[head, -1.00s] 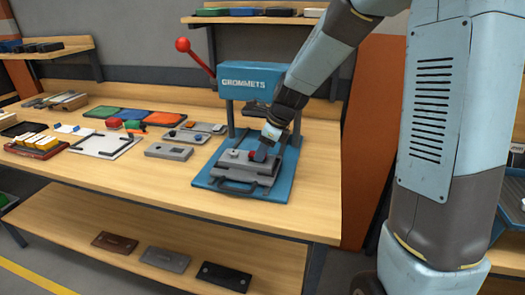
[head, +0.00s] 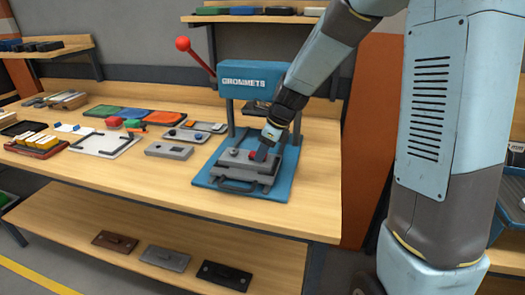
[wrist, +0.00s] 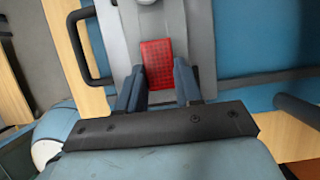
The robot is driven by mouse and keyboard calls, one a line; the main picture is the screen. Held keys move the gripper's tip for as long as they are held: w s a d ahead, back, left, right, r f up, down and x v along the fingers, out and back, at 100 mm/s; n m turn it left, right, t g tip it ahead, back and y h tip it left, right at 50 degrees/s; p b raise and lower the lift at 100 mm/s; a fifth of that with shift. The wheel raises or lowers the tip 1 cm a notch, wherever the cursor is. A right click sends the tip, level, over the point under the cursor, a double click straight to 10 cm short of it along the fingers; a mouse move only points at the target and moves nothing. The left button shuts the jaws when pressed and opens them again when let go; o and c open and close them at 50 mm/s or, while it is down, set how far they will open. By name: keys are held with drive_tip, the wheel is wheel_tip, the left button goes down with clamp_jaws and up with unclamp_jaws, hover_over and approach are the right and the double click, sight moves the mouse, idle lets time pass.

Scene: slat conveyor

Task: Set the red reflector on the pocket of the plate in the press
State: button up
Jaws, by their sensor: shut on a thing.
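The red reflector (wrist: 157,63) is a flat ribbed rectangle between my fingers in the wrist view. My gripper (wrist: 158,80) is shut on it, with one blue finger at each side. In the head view the reflector (head: 252,155) is a small red patch beside my gripper (head: 262,154), over the grey plate (head: 236,169) in the press (head: 250,82). The plate also shows in the wrist view (wrist: 200,42), under the reflector. The pocket is hidden, and I cannot tell whether the reflector touches the plate.
The press has a blue base (head: 213,181) and a raised lever with a red knob (head: 183,44). A grey block (head: 169,151) lies to its left. Further left are a white tray (head: 105,143) and several coloured pieces. The bench front has clear room.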

drive_tip(key=o, duration=1.1)
drive_tip(key=v, duration=1.3)
drive_tip(key=s+d+r+n+t+h, duration=0.2)
drive_tip(key=s+d+n, duration=0.4)
drive_tip(key=s+n, duration=0.5)
drive_tip(key=s+d+r+n+t+h, duration=0.2)
drive_tip(key=s+d+n, duration=0.4)
drive_tip(key=s+n, duration=0.5)
drive_tip(key=shift+s+d+r, duration=0.3)
drive_tip(key=shift+s+r, duration=0.5)
drive_tip(key=shift+r, duration=0.1)
